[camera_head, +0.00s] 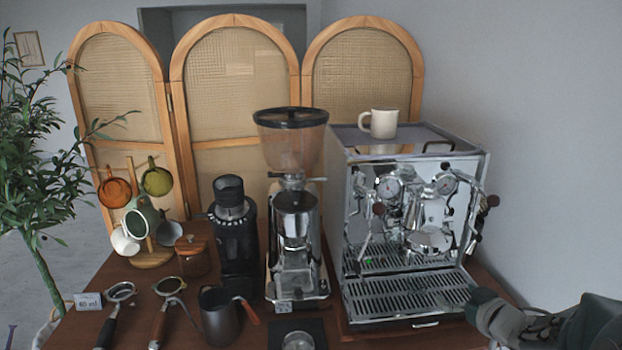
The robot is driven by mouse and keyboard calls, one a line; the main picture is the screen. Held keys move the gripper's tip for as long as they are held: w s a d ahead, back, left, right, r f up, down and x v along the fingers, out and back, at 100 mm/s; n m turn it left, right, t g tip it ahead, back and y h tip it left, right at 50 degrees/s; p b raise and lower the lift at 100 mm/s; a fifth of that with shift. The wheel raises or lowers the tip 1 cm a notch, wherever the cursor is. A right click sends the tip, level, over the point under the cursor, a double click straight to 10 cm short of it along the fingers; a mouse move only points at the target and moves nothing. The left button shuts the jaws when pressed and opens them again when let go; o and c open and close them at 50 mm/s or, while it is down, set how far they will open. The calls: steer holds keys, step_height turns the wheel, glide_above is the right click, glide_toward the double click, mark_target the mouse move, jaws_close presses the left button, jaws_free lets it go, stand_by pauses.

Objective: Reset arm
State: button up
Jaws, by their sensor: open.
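Part of my arm enters at the lower right corner, dark grey-green with black pieces. Its end is close in front of the right front corner of the espresso machine (405,291); I cannot tell whether it touches. I cannot make out any gripper fingers on it, and the rest of the arm is cut off by the frame. A cream mug (384,123) stands upright on top of the machine.
The wooden cart top (385,341) holds a tall grinder (295,230), a black grinder (235,240), a pitcher (219,318), portafilters (118,292), a lidded jar (193,257) and a mug tree (150,257). A folding screen (235,135) stands behind. A plant (35,160) is left.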

step_height(320, 180, up, 5)
steer(key=s+a+m+h, duration=0.1)
steer(key=a+m+h, duration=0.1)
steer(key=h, duration=0.3)
steer(key=s+a+g+y, duration=0.1)
steer(key=s+a+g, duration=0.3)
steer(key=s+a, duration=0.4)
steer(key=s+a+f+m+g+y, duration=0.1)
steer(key=s+a+g, duration=0.3)
steer(key=s+a, duration=0.4)
steer(key=s, duration=0.4)
steer(key=shift+s+f+y, duration=0.3)
